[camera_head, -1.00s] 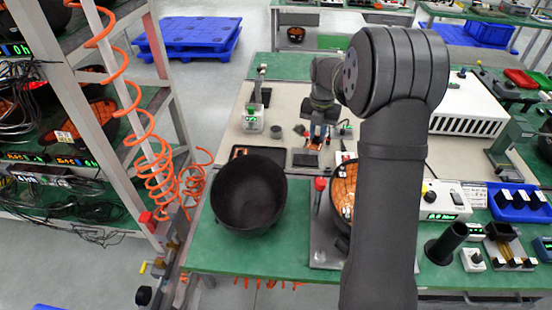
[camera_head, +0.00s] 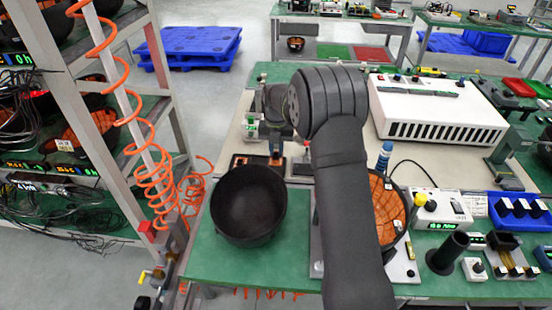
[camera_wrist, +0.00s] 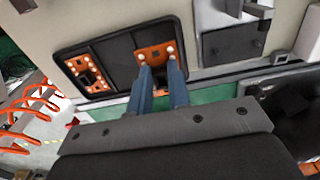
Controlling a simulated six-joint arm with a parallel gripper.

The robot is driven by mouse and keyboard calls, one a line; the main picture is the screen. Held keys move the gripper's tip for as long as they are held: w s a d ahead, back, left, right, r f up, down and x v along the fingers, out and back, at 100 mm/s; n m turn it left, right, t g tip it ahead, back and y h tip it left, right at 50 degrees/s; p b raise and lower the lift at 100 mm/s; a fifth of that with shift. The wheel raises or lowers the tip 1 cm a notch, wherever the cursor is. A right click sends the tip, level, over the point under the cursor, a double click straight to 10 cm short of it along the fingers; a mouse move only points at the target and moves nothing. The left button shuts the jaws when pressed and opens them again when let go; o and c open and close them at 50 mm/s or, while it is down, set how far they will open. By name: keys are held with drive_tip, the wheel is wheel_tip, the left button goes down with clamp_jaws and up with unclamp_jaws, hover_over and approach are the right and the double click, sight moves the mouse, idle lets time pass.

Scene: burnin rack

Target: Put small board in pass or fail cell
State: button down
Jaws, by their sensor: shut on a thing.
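My gripper (camera_wrist: 160,78) points down with its two blue fingers shut on a small orange board (camera_wrist: 155,56); they also show in the head view, the gripper (camera_head: 275,146) partly hidden by my arm. The held board is at the right part of a black tray (camera_wrist: 112,47). I cannot tell whether it touches the tray floor. Another orange board (camera_wrist: 87,73) with light components lies in the tray's left part. A dark bare section lies between the two boards. In the head view the tray (camera_head: 233,170) is partly hidden behind a bowl.
The black bowl (camera_head: 248,205) stands just in front of the tray. A grey fixture (camera_wrist: 232,42) sits right of the tray. An orange-filled round part (camera_head: 387,208) stands right of my arm. A white vented box (camera_head: 440,112) is at the back right.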

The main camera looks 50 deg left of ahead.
sight(276, 153)
drive_tip(key=shift+f, duration=2.05)
drive_tip(key=shift+f, duration=0.1)
drive_tip(key=c, duration=1.6)
unclamp_jaws()
wheel_tip(276, 153, up, 12)
drive_tip(key=shift+r, duration=0.1)
